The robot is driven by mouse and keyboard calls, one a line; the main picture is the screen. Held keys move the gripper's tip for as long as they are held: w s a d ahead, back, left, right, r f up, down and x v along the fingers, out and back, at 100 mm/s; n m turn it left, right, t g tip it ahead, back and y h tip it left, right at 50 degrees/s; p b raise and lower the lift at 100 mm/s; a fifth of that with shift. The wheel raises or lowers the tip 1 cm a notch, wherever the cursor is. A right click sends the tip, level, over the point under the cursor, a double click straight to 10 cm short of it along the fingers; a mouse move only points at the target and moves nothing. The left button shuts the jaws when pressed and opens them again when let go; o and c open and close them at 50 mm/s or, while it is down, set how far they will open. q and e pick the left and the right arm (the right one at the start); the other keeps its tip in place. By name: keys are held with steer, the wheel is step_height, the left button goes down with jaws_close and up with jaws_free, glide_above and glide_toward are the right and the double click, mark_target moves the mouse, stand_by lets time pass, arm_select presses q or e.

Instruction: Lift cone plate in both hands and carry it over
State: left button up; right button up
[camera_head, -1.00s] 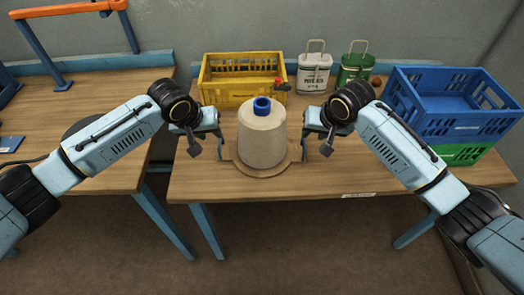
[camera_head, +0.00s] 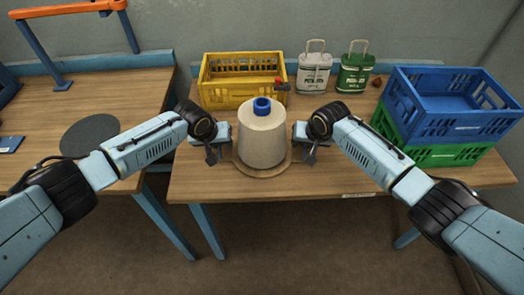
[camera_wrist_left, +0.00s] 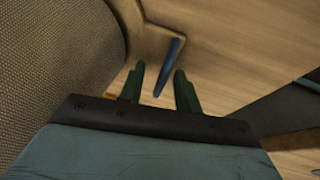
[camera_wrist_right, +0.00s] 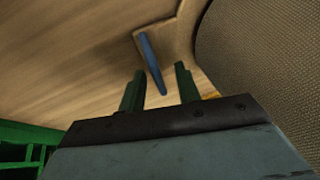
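The cone plate (camera_head: 262,173) is a round wooden board on the right-hand table. A large beige yarn cone (camera_head: 262,138) with a blue tube top stands upright on it. My left gripper (camera_head: 213,154) is at the plate's left side, and my right gripper (camera_head: 309,156) is at its right side. In the left wrist view a blue handle (camera_wrist_left: 168,66) lies between the open green fingers (camera_wrist_left: 159,80). In the right wrist view another blue handle (camera_wrist_right: 151,62) lies between open fingers (camera_wrist_right: 158,80). Gaps show beside both handles. In the head view the grippers hide the handles.
A yellow crate (camera_head: 243,98) stands behind the cone. White (camera_head: 314,74) and green (camera_head: 355,72) canisters stand at the back. A blue crate (camera_head: 452,125) sits on a green crate (camera_head: 440,156) at right. A dark disc (camera_head: 90,136) lies on the left table.

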arm_select(q)
jaws_close()
arm_select(e)
jaws_close()
arm_select(q)
steer(key=shift+w+r, duration=0.1)
steer(key=shift+r, duration=0.05)
arm_select(e)
steer(key=shift+w+r, duration=0.1)
steer(key=shift+r, duration=0.1)
arm_select(q)
steer(key=shift+r, duration=0.1)
